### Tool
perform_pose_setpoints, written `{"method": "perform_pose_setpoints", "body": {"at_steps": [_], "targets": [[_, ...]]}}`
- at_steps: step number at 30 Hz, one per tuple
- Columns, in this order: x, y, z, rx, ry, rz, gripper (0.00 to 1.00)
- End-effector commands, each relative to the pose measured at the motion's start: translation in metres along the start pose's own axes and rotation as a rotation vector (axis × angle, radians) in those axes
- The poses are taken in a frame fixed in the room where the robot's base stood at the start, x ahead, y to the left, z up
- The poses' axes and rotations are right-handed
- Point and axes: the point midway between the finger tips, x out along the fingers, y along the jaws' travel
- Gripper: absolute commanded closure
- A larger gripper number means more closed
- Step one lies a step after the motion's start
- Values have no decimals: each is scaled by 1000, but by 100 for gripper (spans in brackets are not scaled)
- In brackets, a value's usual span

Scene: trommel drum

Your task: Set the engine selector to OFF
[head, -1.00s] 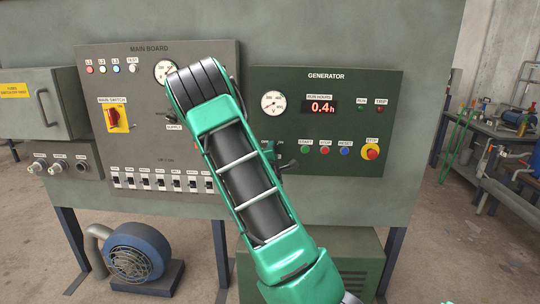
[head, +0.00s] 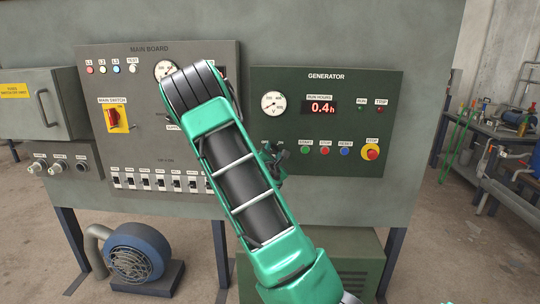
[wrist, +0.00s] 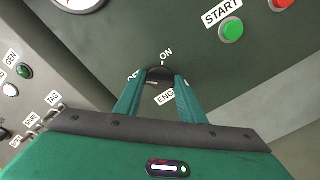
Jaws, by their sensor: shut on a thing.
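The engine selector (wrist: 159,74) is a dark round knob on the green generator panel (head: 340,165), seen in the wrist view. An ON label (wrist: 166,54) is above it. A partly hidden label starting with O (wrist: 133,76) is to its left, and a label reading ENG (wrist: 166,97) is below. My gripper (wrist: 161,80) is shut on the selector, with one green finger on each side. The fingers hide parts of the knob and labels, and I cannot tell exactly where it points. In the head view my arm covers the selector, and part of my gripper (head: 273,160) shows beside it.
The green START button (wrist: 231,29) is right of my gripper in the wrist view. The red and yellow emergency stop (head: 371,152) is further right on the panel. The main board (head: 200,80), with its switches, is left of my arm.

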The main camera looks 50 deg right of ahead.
Motion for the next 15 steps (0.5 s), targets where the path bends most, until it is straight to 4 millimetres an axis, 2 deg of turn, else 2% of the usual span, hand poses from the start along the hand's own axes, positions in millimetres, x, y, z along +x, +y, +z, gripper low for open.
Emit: {"method": "perform_pose_setpoints", "body": {"at_steps": [10, 11, 12, 13, 15], "targets": [[-1, -1, -4, -1, 7, -1, 86], [-1, -1, -4, -1, 7, -2, 62], [-1, -1, -4, -1, 7, -2, 52], [-1, -1, -4, -1, 6, -2, 45], [-1, 0, -3, -1, 5, -1, 45]]}}
